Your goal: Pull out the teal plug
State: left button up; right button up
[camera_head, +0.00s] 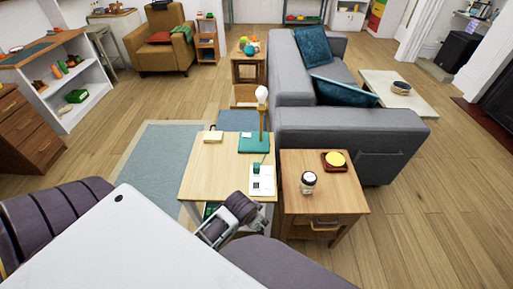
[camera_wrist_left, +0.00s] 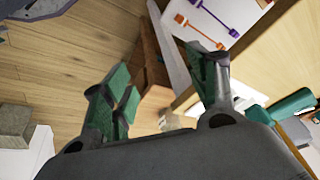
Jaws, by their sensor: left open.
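A small teal piece, which looks like the teal plug (camera_head: 257,168), sits at the top of a white panel (camera_head: 268,186) on the front right of the light wooden table (camera_head: 215,158). My left gripper (camera_head: 208,232) is at the table's front edge, below and left of the panel, apart from it. In the left wrist view the gripper (camera_wrist_left: 165,72) is open, with nothing between its green-padded fingers. A teal object (camera_wrist_left: 292,103) shows at the right there; I cannot tell whether it is the plug. My right gripper is not in view.
A teal block (camera_head: 250,145) with a lamp (camera_head: 262,96) stands behind the panel. A wooden side table (camera_head: 340,193) with a jar (camera_head: 308,183) and a yellow-topped item (camera_head: 335,159) adjoins on the right. A grey sofa (camera_head: 350,130) is behind.

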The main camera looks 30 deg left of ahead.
pick_arm(q)
jog(key=w+d+r+m+t+b, duration=0.1)
jog(key=w+r+m+t, duration=0.4)
jog(key=w+r, duration=0.6)
jog(key=w+d+r+m+t+b, duration=0.1)
jog(key=w+r+m+t, duration=0.2)
jog(key=w+r+t, duration=0.8)
jog(key=s+d+r+m+g+h, duration=0.1)
jog(key=d+r+m+g+h, duration=0.3)
jog(key=d+r+m+h, duration=0.65)
jog(key=s+d+r+m+g+h, duration=0.15)
jog(key=d+m+g+h, duration=0.4)
jog(key=m, duration=0.95)
notch_tip(320, 180, down, 8)
jog(key=s+d+m+g+y, duration=0.1)
jog(key=s+m+g, duration=0.1)
jog(key=m+g, duration=0.5)
jog(key=a+f+m+g+y, duration=0.2)
jog(key=a+f+m+y, duration=0.25)
jog(key=a+f, duration=0.3)
jog(key=w+a+f+g+y, duration=0.1)
jog(key=a+y, duration=0.9)
jog(key=a, duration=1.3)
jog(key=shift+w+f, duration=0.35)
jog(key=shift+w, duration=0.1)
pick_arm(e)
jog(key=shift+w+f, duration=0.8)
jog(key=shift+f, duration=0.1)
